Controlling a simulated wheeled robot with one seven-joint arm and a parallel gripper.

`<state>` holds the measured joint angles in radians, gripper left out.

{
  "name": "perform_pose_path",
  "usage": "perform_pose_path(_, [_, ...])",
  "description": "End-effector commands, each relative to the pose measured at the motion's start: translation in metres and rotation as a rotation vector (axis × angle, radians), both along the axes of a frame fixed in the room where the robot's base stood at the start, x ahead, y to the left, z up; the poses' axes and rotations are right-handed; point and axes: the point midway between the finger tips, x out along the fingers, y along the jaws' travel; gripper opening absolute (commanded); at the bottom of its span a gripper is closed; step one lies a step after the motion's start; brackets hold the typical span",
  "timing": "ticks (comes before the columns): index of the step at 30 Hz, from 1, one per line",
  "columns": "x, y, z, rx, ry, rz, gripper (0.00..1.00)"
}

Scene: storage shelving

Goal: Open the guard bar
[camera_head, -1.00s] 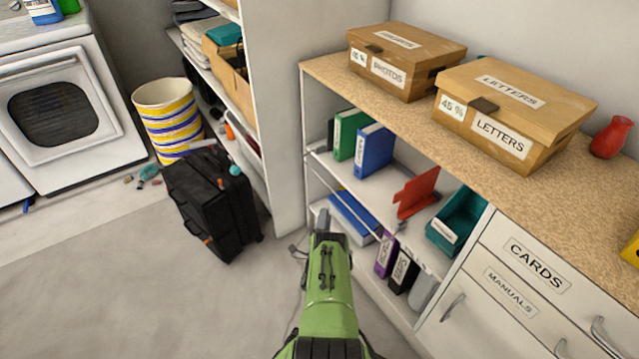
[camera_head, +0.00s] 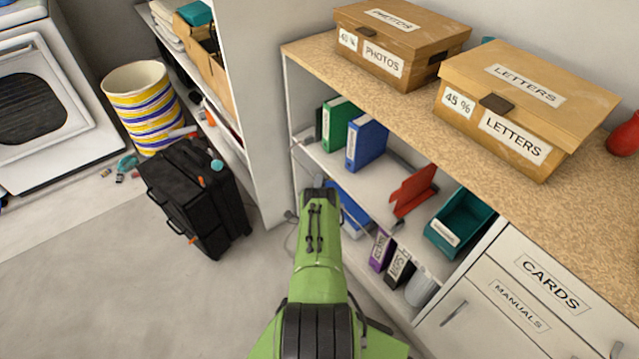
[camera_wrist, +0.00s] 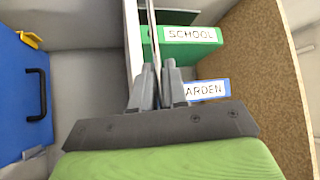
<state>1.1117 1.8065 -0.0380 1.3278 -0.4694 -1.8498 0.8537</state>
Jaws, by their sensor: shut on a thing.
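The guard bar (camera_wrist: 152,30) is a thin metal rod in the wrist view, running from the top edge down between my fingers. My gripper (camera_wrist: 158,72) is shut on this rod, with a grey finger on either side. In the head view my green arm reaches to the open shelves, and its end hides the fingers. I cannot make out the rod across the shelf front there. A small dark bracket (camera_head: 397,227) shows on the shelf edge right of my arm.
Behind the bar stand a green binder (camera_head: 338,124) and a blue binder (camera_head: 366,143). A red holder (camera_head: 411,190) and teal bin (camera_head: 460,222) sit to the right. A black suitcase (camera_head: 197,195) stands on the floor at left.

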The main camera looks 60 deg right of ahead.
Motion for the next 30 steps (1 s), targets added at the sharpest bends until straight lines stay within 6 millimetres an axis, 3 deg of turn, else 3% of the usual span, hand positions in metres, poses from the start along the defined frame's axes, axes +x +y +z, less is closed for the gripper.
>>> perform_pose_path(8, [0.000,0.000,0.003,0.022,-0.010,-0.001,0.00])
perform_pose_path(15, [0.000,0.000,0.016,0.170,-0.086,-0.001,0.00])
perform_pose_path(25, [0.001,0.001,0.013,0.196,-0.101,0.000,0.00])
perform_pose_path(26, [0.001,0.001,0.013,0.196,-0.101,0.000,0.14])
perform_pose_path(27, [0.001,0.001,0.013,0.196,-0.100,0.001,0.20])
perform_pose_path(30, [0.001,0.001,0.013,0.195,-0.100,0.000,0.29])
